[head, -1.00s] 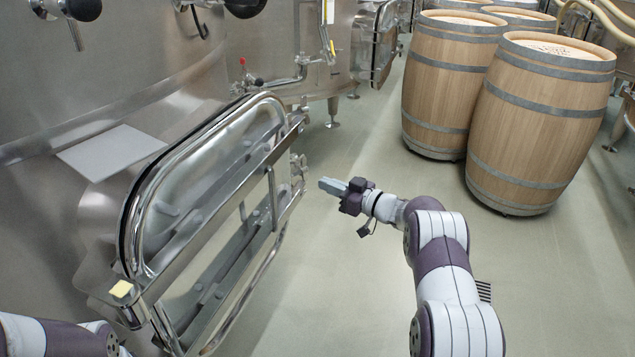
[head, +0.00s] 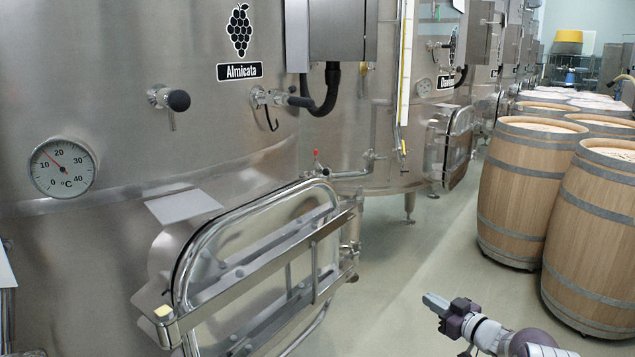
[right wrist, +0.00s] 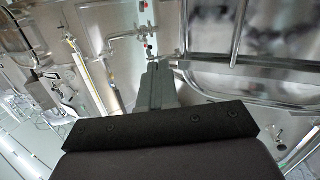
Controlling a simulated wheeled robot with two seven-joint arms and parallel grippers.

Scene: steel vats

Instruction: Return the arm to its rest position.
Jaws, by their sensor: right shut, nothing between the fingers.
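My right gripper (head: 436,304) is at the lower right of the head view, above the floor and to the right of the vat door. Its fingers are together and empty, pointing left and up. In the right wrist view the shut fingers (right wrist: 155,88) point at steel vat parts. The arm behind it runs out of the head view at the bottom right. The steel vat door (head: 270,262) stands out from the near vat (head: 110,110), apart from the gripper. My left gripper is not in view.
Wooden barrels (head: 522,190) stand in rows at the right. A second vat door (head: 458,142) is farther back. A dial thermometer (head: 62,167) and a tap (head: 172,100) are on the near vat. Clear floor (head: 400,265) lies between the door and the barrels.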

